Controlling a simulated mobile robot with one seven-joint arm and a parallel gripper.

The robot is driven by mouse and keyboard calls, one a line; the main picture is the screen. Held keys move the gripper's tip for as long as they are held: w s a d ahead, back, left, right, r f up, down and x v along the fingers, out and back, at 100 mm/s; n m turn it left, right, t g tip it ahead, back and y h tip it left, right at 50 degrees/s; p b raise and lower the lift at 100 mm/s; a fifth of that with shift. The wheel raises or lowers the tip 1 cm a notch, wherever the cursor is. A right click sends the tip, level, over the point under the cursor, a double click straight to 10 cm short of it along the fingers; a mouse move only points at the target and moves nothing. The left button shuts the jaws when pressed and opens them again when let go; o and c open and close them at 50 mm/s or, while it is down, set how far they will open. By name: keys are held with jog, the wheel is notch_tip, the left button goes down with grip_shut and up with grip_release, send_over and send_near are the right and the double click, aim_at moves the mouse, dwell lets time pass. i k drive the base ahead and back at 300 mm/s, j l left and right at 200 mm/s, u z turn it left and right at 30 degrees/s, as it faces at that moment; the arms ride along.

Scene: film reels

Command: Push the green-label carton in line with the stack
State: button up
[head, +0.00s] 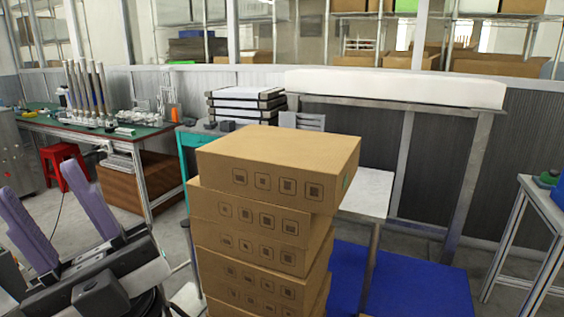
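A stack of brown cardboard cartons (262,250) stands in the middle of the head view, with several cartons one above another and printed square marks on their front faces. The top carton (275,155) has a small green label (346,182) on its right side. This carton sits out of line, shifted to the right: its right end overhangs the carton below, and a strip of that carton shows at the left. My gripper (43,180) is at the lower left, with two lavender fingers spread wide apart and nothing between them. It is apart from the stack, to its left.
A green-topped workbench (70,125) and a red stool (64,165) are at the back left. A light-topped table (368,190) stands behind the stack, above a blue floor mat (425,283). Another table (540,195) is at the right edge. Open space lies between gripper and stack.

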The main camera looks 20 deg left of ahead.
aim_at(304, 170)
jog(key=l+u, duration=0.15)
jog(key=l, duration=0.7)
jog(key=i+l+u, duration=0.1)
jog(key=l, duration=0.2)
jog(key=i+l+u, duration=0.1)
jog(key=l, duration=0.25)
jog(key=i+l+u, duration=0.2)
jog(key=i, duration=0.25)
jog(key=i+l+u, duration=0.1)
jog(key=i+l, duration=0.2)
jog(key=i, duration=0.1)
